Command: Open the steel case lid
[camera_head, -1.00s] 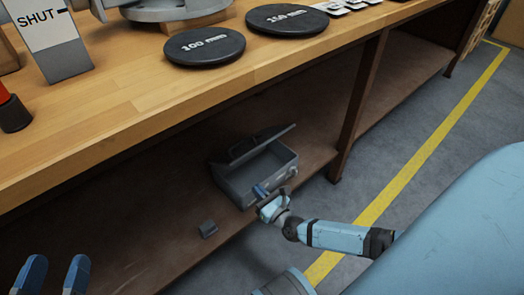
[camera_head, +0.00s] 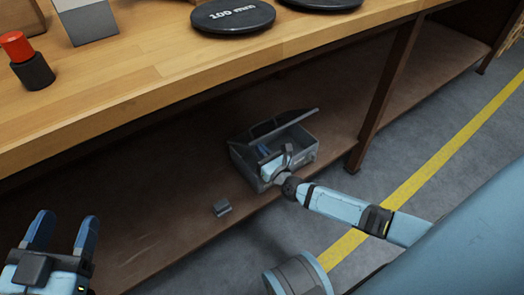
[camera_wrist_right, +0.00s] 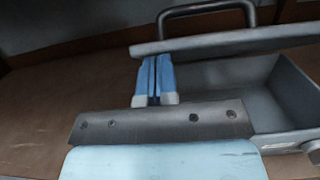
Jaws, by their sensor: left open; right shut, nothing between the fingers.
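The grey steel case (camera_head: 302,160) stands on the lower shelf, its lid (camera_head: 290,121) partly raised and slanting over the opening. My right gripper (camera_head: 263,152) is shut and empty, reaching in over the front of the case. In the right wrist view its blue fingers (camera_wrist_right: 152,65) are together at the lid's front edge (camera_wrist_right: 235,42); I cannot tell whether they touch it. A dark handle (camera_wrist_right: 250,12) shows beyond that edge, and the open case interior (camera_wrist_right: 225,85) lies right of the fingers. My left gripper (camera_head: 64,222) is open and empty at the lower left, away from the case.
The wooden workbench top (camera_head: 140,85) overhangs the shelf above the case. A bench leg (camera_head: 385,95) stands to the right. The shelf left of the case is mostly clear.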

